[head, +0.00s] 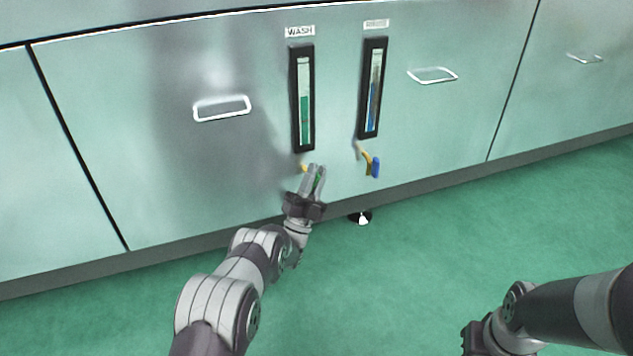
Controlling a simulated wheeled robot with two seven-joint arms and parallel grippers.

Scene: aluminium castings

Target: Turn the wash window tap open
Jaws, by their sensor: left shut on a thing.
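The wash window (305,104) is a black-framed upright sight glass with green liquid, under a label reading WASH (300,31). Its tap (304,169) is just below the frame; a bit of yellow shows and a sliver of green shows between my fingers. My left gripper (315,172) is shut on this tap, and its fingers hide most of the handle, so I cannot tell the handle's angle. My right gripper (475,338) is low at the right, away from the cabinet; its fingertips are not clear.
A second window (371,88) with blue liquid stands to the right, with a yellow tap and blue handle (375,167) below it, close to my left gripper. Drawer-style handles (222,108) (433,75) sit on the cabinet panels. The green floor (400,270) in front is clear.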

